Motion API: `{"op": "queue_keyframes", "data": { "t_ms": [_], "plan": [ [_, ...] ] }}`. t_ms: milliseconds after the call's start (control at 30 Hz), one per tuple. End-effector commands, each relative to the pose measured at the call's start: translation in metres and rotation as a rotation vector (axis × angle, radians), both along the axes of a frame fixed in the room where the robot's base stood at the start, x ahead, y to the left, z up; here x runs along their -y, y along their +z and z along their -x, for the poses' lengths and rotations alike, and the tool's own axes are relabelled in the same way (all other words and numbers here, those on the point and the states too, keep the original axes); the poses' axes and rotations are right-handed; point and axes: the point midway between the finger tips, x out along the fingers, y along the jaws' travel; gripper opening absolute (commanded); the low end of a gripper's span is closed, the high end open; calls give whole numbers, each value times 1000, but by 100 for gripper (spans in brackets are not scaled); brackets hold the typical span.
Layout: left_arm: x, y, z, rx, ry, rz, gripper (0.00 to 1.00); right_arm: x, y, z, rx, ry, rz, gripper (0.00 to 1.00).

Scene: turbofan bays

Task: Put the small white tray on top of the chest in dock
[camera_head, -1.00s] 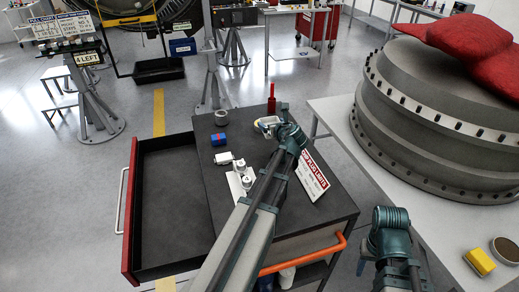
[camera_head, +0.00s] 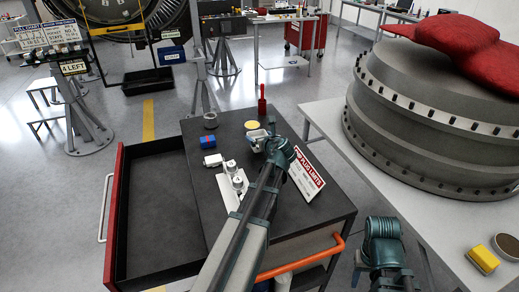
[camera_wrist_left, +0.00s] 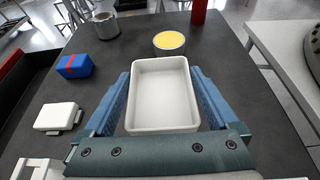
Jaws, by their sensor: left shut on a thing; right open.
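The small white tray (camera_head: 257,136) is a shallow rectangular dish over the dark top of a tool chest (camera_head: 270,215). In the left wrist view the tray (camera_wrist_left: 163,95) is empty, between the two blue fingers of my left gripper (camera_wrist_left: 163,100). My left gripper (camera_head: 266,142) is shut on it in the head view. I cannot tell whether the tray touches the chest top. My right gripper (camera_head: 382,240) is open and empty at the lower right, beside the chest; its fingertips are hard to see.
The chest's red-fronted drawer (camera_head: 150,215) stands open and empty at left. On the top are a blue box (camera_head: 208,142), a yellow-topped tin (camera_head: 252,125), a grey ring (camera_head: 210,120), a red bottle (camera_head: 262,105), white fittings (camera_head: 232,180) and a sign (camera_head: 307,172). A bench (camera_head: 440,225) stands right.

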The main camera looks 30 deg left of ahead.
Motion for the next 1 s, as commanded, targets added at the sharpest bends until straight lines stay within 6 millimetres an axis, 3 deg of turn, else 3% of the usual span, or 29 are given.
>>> {"op": "queue_keyframes", "data": {
  "t_ms": [367, 800, 833, 1000],
  "plan": [
    [0, -38, 0, 0, 0, 0, 32, 0, -38, 0, 0, 0, 0, 50],
    [0, -41, 0, 0, 0, 0, 32, 0, -41, 0, 0, 0, 0, 50],
    [0, -40, 0, 0, 0, 0, 99, 0, -40, 0, 0, 0, 0, 50],
    [0, -39, 0, 0, 0, 0, 100, 0, -39, 0, 0, 0, 0, 50]
  ]
}}
